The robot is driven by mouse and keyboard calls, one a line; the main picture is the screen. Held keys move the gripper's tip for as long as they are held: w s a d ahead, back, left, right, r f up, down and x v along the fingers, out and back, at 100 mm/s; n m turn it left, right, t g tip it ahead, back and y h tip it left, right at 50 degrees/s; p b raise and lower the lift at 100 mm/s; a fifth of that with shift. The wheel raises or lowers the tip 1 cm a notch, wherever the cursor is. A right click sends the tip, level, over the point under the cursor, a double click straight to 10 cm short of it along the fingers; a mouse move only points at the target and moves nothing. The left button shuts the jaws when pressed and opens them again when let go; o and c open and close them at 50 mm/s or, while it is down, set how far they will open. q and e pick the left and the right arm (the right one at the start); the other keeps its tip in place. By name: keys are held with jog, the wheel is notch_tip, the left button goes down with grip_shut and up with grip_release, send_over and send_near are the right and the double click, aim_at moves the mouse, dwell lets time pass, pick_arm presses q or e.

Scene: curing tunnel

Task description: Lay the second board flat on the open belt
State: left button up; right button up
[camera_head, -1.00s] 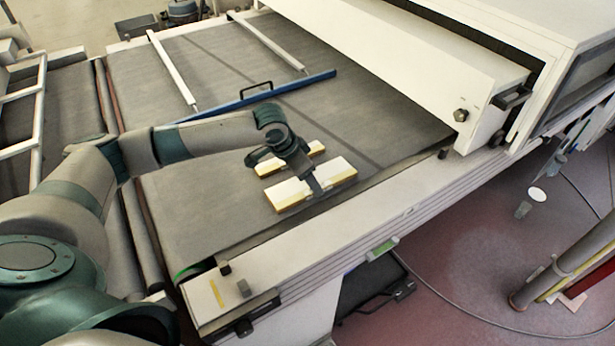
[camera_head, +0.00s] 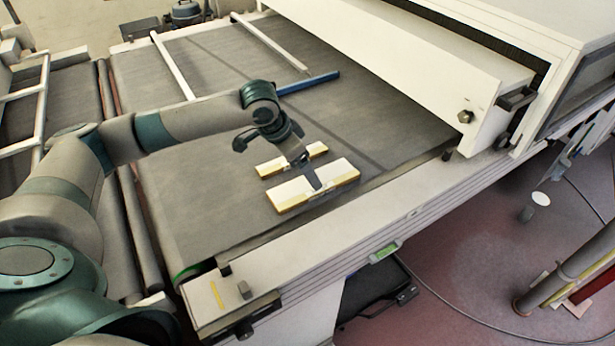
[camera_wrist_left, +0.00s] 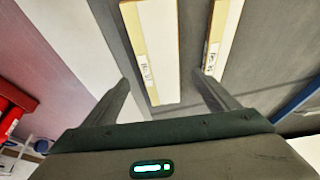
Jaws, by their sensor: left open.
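Two pale boards with yellow edges lie flat and side by side on the grey belt (camera_head: 215,215). The nearer, larger-looking board (camera_head: 343,171) is close to the white side rail, and the farther board (camera_head: 277,167) lies just behind it with a gap. My left gripper (camera_head: 307,172) is open just above the nearer board. In the left wrist view, the nearer board (camera_wrist_left: 153,50) lies between the lines of the spread fingers (camera_wrist_left: 165,92), with nothing gripped. The farther board (camera_wrist_left: 222,35) shows beside the right finger. My right gripper is out of view.
A blue bar (camera_head: 310,83) crosses the belt behind my left arm. Two pale rails (camera_head: 172,65) lie farther back. The white tunnel housing (camera_head: 400,60) stands at the right. The white side rail (camera_head: 330,238) runs along the near edge. Bare belt lies left of the boards.

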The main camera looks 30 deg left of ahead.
pick_arm(q)
jog(key=v, duration=0.6)
jog(key=shift+b, duration=0.4)
dwell(0.5)
